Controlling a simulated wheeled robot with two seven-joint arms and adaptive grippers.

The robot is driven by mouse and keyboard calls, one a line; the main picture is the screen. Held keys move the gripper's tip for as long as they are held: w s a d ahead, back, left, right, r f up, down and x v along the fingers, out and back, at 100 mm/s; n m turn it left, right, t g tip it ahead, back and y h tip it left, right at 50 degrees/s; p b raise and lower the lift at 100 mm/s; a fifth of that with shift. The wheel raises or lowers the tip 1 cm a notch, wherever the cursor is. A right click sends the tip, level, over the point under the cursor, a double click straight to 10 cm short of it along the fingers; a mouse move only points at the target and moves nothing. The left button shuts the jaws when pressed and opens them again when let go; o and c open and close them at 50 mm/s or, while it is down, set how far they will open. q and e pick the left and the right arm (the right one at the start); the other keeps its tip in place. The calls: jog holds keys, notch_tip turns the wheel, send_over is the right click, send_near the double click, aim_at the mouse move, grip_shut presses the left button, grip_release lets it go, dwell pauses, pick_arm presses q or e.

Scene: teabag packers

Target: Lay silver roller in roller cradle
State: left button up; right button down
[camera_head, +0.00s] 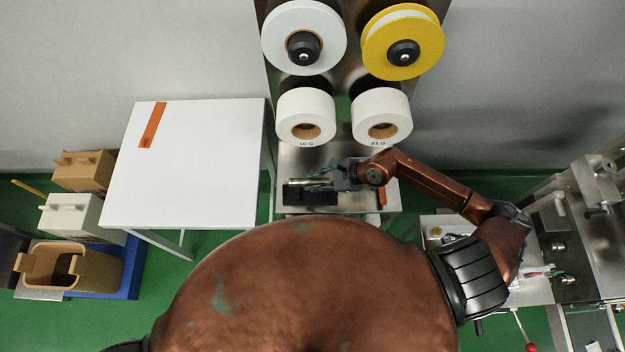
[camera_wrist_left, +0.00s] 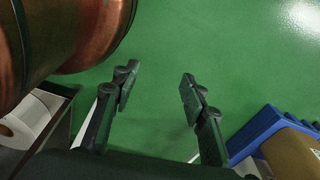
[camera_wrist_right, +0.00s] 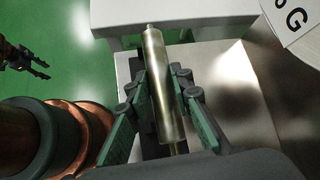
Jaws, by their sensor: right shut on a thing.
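The silver roller (camera_wrist_right: 160,85) lies lengthwise between the fingers of my right gripper (camera_wrist_right: 158,98) in the right wrist view. That gripper is shut on it. In the head view my right gripper (camera_head: 328,172) is over the metal shelf below the paper rolls, and the roller (camera_head: 308,182) shows as a thin bright strip. A black block (camera_head: 310,196), possibly the roller cradle, is just in front of it. I cannot tell whether the roller touches it. My left gripper (camera_wrist_left: 155,88) is open and empty above the green floor; the head view does not show it.
White rolls (camera_head: 304,112) and a yellow-edged roll (camera_head: 372,45) hang on the metal panel behind the shelf (camera_head: 330,160). A white table (camera_head: 200,180) with an orange strip (camera_head: 152,125) stands left. Bins (camera_head: 80,270) sit farther left. Another worktable (camera_head: 530,290) is at right.

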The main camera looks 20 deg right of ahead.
notch_tip(320, 180, down, 3)
jog(key=shift+r+b, duration=0.1)
jog(key=shift+b, duration=0.9)
jog(key=shift+f+b, duration=0.35)
jog(key=shift+f, duration=0.1)
jog(key=shift+f+b, duration=0.6)
jog(key=shift+f, duration=0.4)
pick_arm(q)
jog(key=f, duration=0.1)
jog(key=s+f, duration=0.1)
jog(key=f, duration=0.3)
jog(key=shift+s, duration=0.35)
pick_arm(e)
jog(key=c, duration=1.6)
grip_release()
pick_arm(q)
jog(key=shift+s, duration=0.15)
pick_arm(e)
jog(key=v, duration=1.2)
